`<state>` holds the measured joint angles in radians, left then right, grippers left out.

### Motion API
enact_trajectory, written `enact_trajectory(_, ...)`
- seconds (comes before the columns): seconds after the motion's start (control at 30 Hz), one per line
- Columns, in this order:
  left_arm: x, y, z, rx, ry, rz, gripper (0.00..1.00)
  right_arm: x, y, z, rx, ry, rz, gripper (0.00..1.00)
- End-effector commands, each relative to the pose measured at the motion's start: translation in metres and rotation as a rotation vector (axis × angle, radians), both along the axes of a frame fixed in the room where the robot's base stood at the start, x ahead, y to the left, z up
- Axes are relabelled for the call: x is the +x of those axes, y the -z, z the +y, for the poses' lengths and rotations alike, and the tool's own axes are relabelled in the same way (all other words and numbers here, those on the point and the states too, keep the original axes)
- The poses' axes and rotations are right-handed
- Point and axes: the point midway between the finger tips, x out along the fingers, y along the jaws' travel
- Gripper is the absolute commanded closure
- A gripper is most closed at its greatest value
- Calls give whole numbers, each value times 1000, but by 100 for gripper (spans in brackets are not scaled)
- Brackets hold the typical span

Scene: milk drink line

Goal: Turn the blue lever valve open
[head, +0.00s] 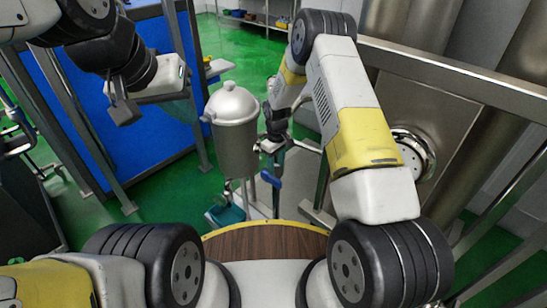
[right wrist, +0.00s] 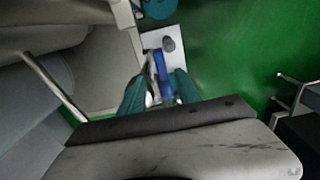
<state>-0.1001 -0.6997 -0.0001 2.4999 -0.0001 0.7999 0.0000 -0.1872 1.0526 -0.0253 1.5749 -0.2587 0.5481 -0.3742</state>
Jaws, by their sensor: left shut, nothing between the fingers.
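The blue lever (head: 271,180) of the valve hangs below my right gripper in the head view, left of the yellow-and-white right arm. In the right wrist view the blue lever (right wrist: 161,70) lies between and beyond the two teal fingers. My right gripper (right wrist: 162,90) is open, with a finger on each side of the lever in that picture. I cannot tell whether either finger touches it. In the head view my right gripper (head: 273,148) partly hides the valve body. My left gripper (head: 123,110) is shut and empty at the upper left, far from the lever.
A steel can with a domed lid (head: 233,125) stands just left of the valve. A teal bucket (head: 228,216) is below it. A steel rail and tank (head: 425,110) crowd the right side. A blue panel (head: 90,110) stands at the left.

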Motion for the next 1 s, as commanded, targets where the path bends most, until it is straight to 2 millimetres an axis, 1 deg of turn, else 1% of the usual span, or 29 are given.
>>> enact_trajectory(0.03, 0, 0, 0, 0, 0, 0, 100, -1, 9, 1, -3, -8, 6, 60)
enact_trajectory(0.23, 0, 0, 0, 0, 0, 0, 100, -2, 33, 2, -4, -16, 10, 60)
enact_trajectory(0.4, 0, 0, 0, 0, 0, 0, 100, -2, 62, 2, -4, -15, 10, 60)
enact_trajectory(0.5, 0, 0, 0, 0, 0, 0, 100, -2, 76, 2, -4, -15, 11, 60)
enact_trajectory(0.6, 0, 0, 0, 0, 0, 0, 100, -2, 85, 2, -4, -14, 9, 60)
enact_trajectory(0.73, 0, 0, 0, 0, 0, 0, 100, -2, 91, 2, -4, -14, 8, 60)
enact_trajectory(0.97, 0, 0, 0, 0, 0, 0, 100, -2, 92, 2, -4, -14, 8, 60)
enact_trajectory(1.0, 0, 0, 0, 0, 0, 0, 100, -2, 92, 2, -4, -14, 8, 66)
